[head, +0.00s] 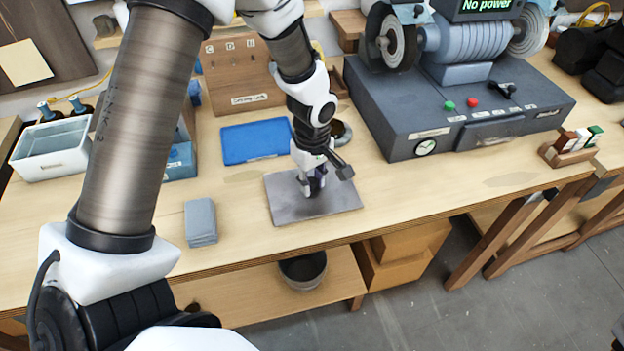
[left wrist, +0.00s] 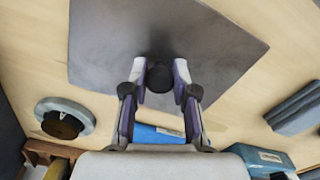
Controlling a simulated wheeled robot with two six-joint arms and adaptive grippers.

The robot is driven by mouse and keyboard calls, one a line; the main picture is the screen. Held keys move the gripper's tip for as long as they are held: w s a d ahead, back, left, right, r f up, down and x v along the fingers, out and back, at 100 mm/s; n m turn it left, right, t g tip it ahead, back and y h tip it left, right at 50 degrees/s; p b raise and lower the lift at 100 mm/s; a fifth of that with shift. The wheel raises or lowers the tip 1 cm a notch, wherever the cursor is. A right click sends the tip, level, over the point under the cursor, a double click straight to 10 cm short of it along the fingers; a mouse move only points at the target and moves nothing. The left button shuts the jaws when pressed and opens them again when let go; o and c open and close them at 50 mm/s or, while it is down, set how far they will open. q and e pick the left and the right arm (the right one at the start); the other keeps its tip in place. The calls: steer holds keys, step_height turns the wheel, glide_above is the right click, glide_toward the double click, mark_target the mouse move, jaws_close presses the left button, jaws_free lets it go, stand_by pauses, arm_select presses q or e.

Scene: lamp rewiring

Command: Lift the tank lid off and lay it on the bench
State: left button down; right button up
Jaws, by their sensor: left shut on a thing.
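The tank lid (head: 330,199) looks like a flat grey square plate, over the bench near its front edge. It also shows in the left wrist view (left wrist: 110,45). My left gripper (head: 312,184) points down over its middle. In the left wrist view, the fingertips (left wrist: 160,77) are shut on a dark round knob that appears to belong to the plate. I cannot tell whether the plate touches the bench or hangs just above it. A white open-topped tank (head: 52,172) with a label stands at the far left. My right gripper is not in view.
A blue mat (head: 256,140) lies behind the plate, with a small round dish (head: 341,132) beside it. Folded grey cloths (head: 200,222) lie to the left. A blue bin (head: 182,162) is partly behind my arm. A grinder on a grey cabinet (head: 450,112) stands right.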

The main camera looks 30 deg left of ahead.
arm_select(q)
steer(key=shift+f, duration=0.1)
steer(key=c, duration=0.8)
jaws_free()
steer(key=shift+c, duration=0.2)
step_height(320, 180, up, 12)
